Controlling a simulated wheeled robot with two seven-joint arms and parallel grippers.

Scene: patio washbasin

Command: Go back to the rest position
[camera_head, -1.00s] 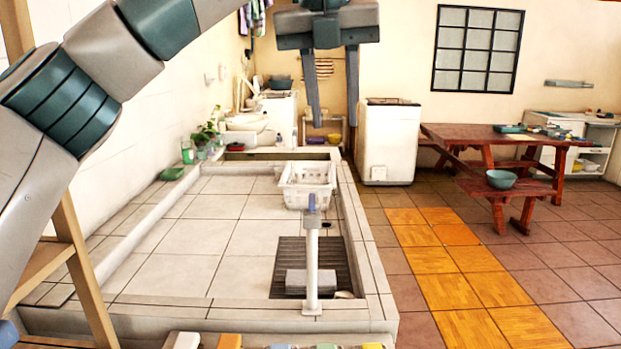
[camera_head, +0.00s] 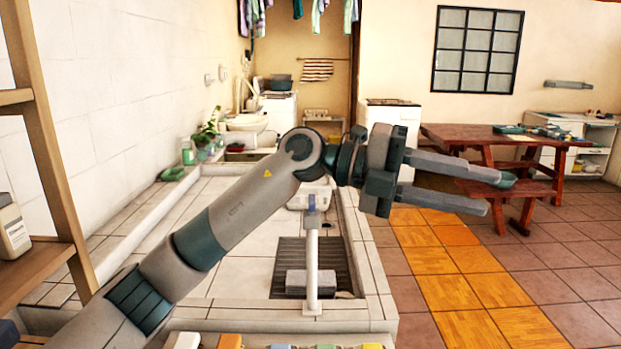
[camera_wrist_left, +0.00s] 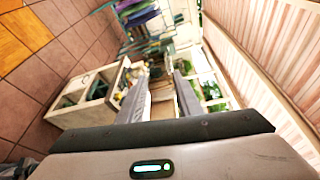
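My left arm comes in from the lower left of the head view and crosses over the tiled washbasin (camera_head: 245,235). Its left gripper (camera_head: 490,193) points to the right, in front of the wooden table and bench. The two grey fingers are apart with nothing between them, so it is open and empty. The left wrist view also shows the left gripper (camera_wrist_left: 161,78) with its fingers spread and a tilted view of the patio beyond. My right gripper is in neither view.
A wooden shelf (camera_head: 40,262) with a bottle (camera_head: 12,226) stands at the left. A white tap post (camera_head: 312,265) rises from the basin's near side. The wooden table (camera_head: 470,132) is at the back right. The tiled floor at the lower right is clear.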

